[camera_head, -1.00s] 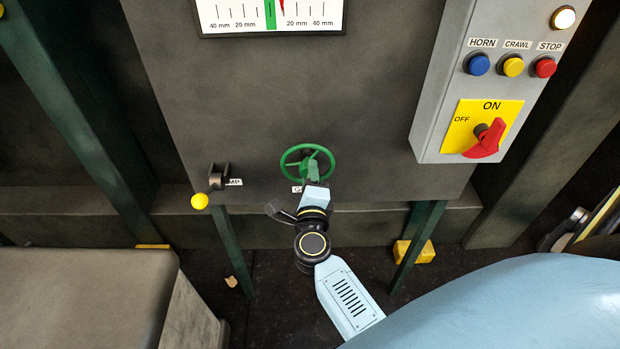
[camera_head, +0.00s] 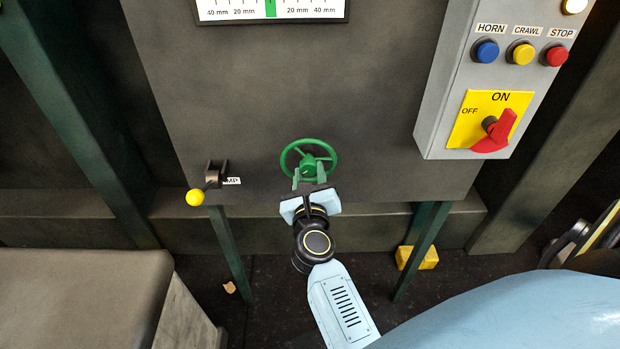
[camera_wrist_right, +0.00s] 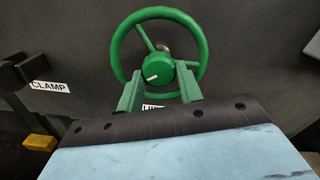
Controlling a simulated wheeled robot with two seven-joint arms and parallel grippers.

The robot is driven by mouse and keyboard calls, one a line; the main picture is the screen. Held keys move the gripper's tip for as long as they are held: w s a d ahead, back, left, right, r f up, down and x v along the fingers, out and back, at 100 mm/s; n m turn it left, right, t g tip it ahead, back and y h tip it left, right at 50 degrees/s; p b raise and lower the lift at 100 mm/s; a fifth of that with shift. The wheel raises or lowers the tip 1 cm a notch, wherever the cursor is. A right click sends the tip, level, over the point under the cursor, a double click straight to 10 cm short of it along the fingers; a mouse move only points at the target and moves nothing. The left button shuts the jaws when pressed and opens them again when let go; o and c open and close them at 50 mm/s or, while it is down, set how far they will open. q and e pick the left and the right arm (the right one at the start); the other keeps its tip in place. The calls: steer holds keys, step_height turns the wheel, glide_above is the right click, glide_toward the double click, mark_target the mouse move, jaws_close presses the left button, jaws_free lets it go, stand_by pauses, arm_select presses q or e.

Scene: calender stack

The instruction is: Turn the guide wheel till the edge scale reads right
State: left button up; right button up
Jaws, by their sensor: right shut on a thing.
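The green guide wheel (camera_head: 327,148) is on the dark machine panel, with a hub and spokes. It also shows in the right wrist view (camera_wrist_right: 203,45), where its knob has a white mark pointing left and slightly down. My right gripper (camera_head: 309,172) comes from below and is shut on the wheel, its two green fingers either side of the hub area. The edge scale (camera_head: 300,12) is cut off by the top of the head view; its green centre bar and mm marks show, but I cannot make out the red pointer. My left gripper is not in view.
A clamp lever with a yellow ball (camera_head: 195,198) is left of the wheel. A grey control box (camera_head: 435,125) on the right carries buttons and a red switch (camera_head: 497,130) pointing up right. A grey block (camera_head: 80,290) stands lower left.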

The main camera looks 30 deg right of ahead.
mark_target(309, 142)
steer(key=m+b, duration=0.1)
steer(key=m, duration=0.2)
steer(key=shift+f+m, duration=0.1)
steer(key=shift+m, duration=0.2)
stand_by(0.3)
steer(key=o, duration=1)
steer(key=shift+a, duration=0.1)
step_height(309, 142, up, 9)
steer(key=p, duration=0.6)
steer(key=shift+r, duration=0.6)
